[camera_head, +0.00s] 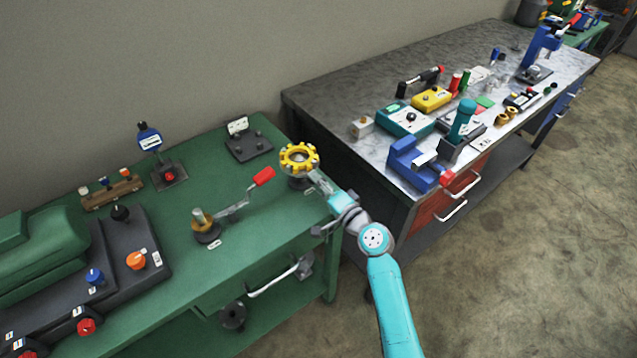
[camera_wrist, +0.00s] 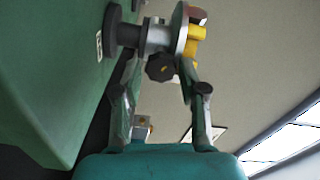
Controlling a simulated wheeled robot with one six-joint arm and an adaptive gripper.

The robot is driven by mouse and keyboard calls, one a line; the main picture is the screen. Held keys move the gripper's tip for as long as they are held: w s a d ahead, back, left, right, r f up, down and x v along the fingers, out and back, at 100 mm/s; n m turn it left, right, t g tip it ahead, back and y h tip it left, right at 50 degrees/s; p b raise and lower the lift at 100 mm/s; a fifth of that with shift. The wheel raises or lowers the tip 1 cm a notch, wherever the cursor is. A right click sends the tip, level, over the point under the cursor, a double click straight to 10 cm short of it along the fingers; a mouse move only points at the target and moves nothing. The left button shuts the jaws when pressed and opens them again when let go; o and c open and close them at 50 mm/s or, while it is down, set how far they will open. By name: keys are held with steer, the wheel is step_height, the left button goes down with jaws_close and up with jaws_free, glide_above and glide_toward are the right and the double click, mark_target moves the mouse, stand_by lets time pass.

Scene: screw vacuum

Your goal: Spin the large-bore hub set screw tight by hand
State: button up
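The hub stands upright on the green bench near its right corner. Its yellow lobed wheel (camera_head: 299,158) shows in the head view. The wrist view shows its grey post (camera_wrist: 153,36), dark round foot (camera_wrist: 113,28) and part of the yellow wheel (camera_wrist: 195,38). A black lobed knob (camera_wrist: 160,67), apparently the hub set screw, sticks out of the post's side towards my gripper. My gripper (camera_wrist: 160,74) is open, with one finger on each side of the knob. I cannot tell whether the fingers touch it. In the head view my gripper (camera_head: 320,184) reaches the hub from the right.
The green bench (camera_head: 260,212) also carries a crank with a red handle (camera_head: 263,177), a blue-headed gauge (camera_head: 149,138) and a dark plate (camera_head: 248,146). A grey-topped workbench (camera_head: 330,95) with a blue vise (camera_head: 412,163) stands to the right. The floor (camera_head: 530,240) in front is clear.

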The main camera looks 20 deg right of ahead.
steer(key=shift+o, duration=0.6)
steer(key=v, duration=1.2)
